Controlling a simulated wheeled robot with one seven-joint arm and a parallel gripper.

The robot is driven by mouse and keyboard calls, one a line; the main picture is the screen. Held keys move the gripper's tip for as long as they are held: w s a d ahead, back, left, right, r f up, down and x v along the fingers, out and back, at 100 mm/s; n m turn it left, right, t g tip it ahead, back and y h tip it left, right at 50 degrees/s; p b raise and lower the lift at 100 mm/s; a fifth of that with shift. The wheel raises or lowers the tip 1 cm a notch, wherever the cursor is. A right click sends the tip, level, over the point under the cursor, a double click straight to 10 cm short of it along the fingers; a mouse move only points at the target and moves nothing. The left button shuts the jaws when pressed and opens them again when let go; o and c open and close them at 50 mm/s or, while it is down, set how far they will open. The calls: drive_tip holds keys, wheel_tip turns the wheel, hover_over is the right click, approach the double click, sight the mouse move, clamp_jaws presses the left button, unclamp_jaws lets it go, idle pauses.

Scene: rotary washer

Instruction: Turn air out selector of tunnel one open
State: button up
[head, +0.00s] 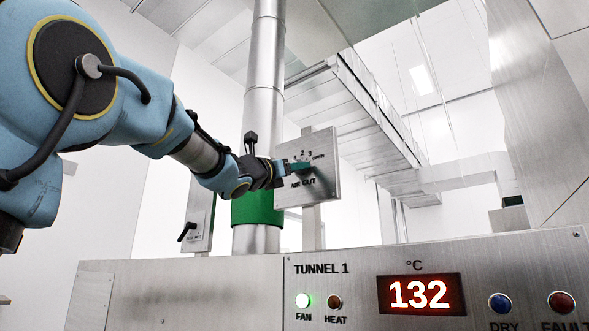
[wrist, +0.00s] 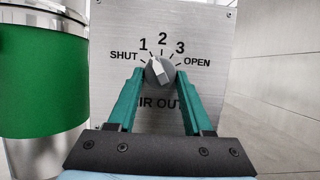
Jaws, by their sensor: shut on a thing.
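The air out selector is a round grey knob (wrist: 160,72) on a metal plate (wrist: 215,45) marked SHUT, 1, 2, 3 and OPEN. The plate (head: 325,188) also shows in the head view, with the lettering AIR OUT. In the head view my gripper (head: 300,166) reaches the plate from the left and hides the knob. The fingers partly cover the AIR OUT lettering in the wrist view.
A steel pipe with a green band (head: 257,207) stands left of the plate, close to my gripper in the wrist view. A second plate with a black handle (head: 187,231) is further left. The TUNNEL 1 panel (head: 340,290) reads 132 °C, with its green FAN light lit.

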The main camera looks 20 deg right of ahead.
clamp_jaws()
drive_tip(key=shift+f+m+b, duration=0.1)
drive_tip(key=shift+m+b, duration=0.25)
drive_tip(key=shift+m, duration=0.05)
drive_tip(key=m+g, duration=0.3)
drive_tip(key=m, duration=0.4)
drive_tip(key=r+m+g+y+b, duration=0.1)
drive_tip(key=m+g, duration=0.2)
drive_tip(key=m, duration=0.4)
drive_tip(key=w+m+g, duration=0.1)
drive_tip(key=m+g, duration=0.2)
drive_tip(key=m, duration=0.4)
drive_tip(key=shift+a+r+m+y+b, duration=0.15)
drive_tip(key=shift+a+m+y+b, duration=0.15)
drive_tip(key=shift+b, duration=0.05)
